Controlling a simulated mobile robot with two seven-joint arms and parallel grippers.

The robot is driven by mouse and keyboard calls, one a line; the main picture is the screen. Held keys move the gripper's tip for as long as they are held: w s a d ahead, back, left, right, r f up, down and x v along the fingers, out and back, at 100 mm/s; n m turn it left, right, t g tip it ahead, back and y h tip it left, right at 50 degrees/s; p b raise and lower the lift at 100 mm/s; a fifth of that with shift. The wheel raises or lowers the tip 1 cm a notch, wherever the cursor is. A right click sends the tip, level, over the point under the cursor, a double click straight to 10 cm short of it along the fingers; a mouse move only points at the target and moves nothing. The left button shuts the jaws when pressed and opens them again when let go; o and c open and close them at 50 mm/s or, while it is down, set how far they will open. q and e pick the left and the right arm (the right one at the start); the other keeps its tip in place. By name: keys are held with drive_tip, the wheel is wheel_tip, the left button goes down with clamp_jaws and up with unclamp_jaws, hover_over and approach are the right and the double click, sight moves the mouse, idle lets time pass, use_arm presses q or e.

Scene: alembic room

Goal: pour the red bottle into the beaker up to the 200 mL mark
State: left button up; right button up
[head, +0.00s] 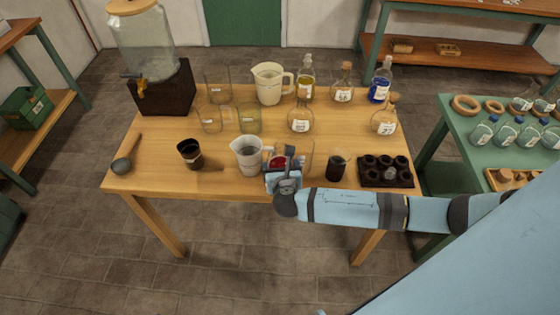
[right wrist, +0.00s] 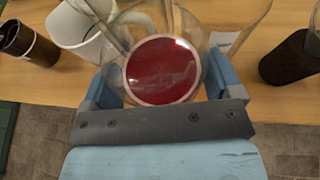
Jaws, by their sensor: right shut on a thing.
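My right gripper (head: 284,181) is shut on a clear glass bottle of red liquid (head: 280,162) at the table's front edge. In the right wrist view the bottle's red liquid (right wrist: 162,70) shows as a round disc between the two fingers. I cannot tell whether its base touches the table. A pale jug with a handle (head: 246,156) stands just left of the bottle; it also shows in the right wrist view (right wrist: 82,28). A clear, empty-looking glass vessel (head: 308,158) stands just right of it. I cannot tell which vessel is the 200 mL beaker; no marks are legible. My left gripper is out of view.
On the wooden table (head: 160,160), a dark cup (head: 190,153) stands left and a dark-filled vessel (head: 337,166) right, near a black holder (head: 386,171). Empty glasses, a cream jug (head: 268,83), labelled flasks and a dispenser (head: 145,50) stand behind. The front left is fairly clear.

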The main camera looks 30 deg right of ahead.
sight(286, 158)
drive_tip(key=shift+f, duration=0.1)
drive_tip(key=shift+s+a+f+m+g+y+b, duration=0.1)
drive_tip(key=shift+a+m+g+y+b, duration=0.1)
drive_tip(key=shift+m+g+y, duration=0.3)
drive_tip(key=shift+a+m+g+y+b, duration=0.15)
drive_tip(key=shift+m+g+y, duration=0.15)
drive_tip(key=shift+y, duration=0.3)
drive_tip(key=shift+s+a+r+m+g+y, duration=0.1)
drive_tip(key=shift+r+m+g+y, duration=0.1)
drive_tip(key=shift+m+g+y, duration=0.4)
drive_tip(key=y, duration=0.1)
drive_tip(key=r+m+g+y+b, duration=0.1)
drive_tip(key=y, duration=0.1)
drive_tip(key=d+m+y+b, duration=0.1)
drive_tip(key=shift+w+r+g, duration=0.2)
drive_tip(key=shift+r+g, duration=0.2)
drive_tip(key=shift+w+d+r+m+g+y+b, duration=0.1)
drive_tip(key=shift+r+m+g+y+b, duration=0.1)
drive_tip(key=shift+y+b, duration=0.4)
drive_tip(key=shift+d+r+m+g+y+b, duration=0.1)
drive_tip(key=shift+r+m+g+y+b, duration=0.1)
drive_tip(key=shift+y+b, duration=0.35)
drive_tip(key=shift+r, duration=0.3)
drive_tip(key=shift+r+y, duration=0.1)
drive_tip(key=shift+y, duration=0.25)
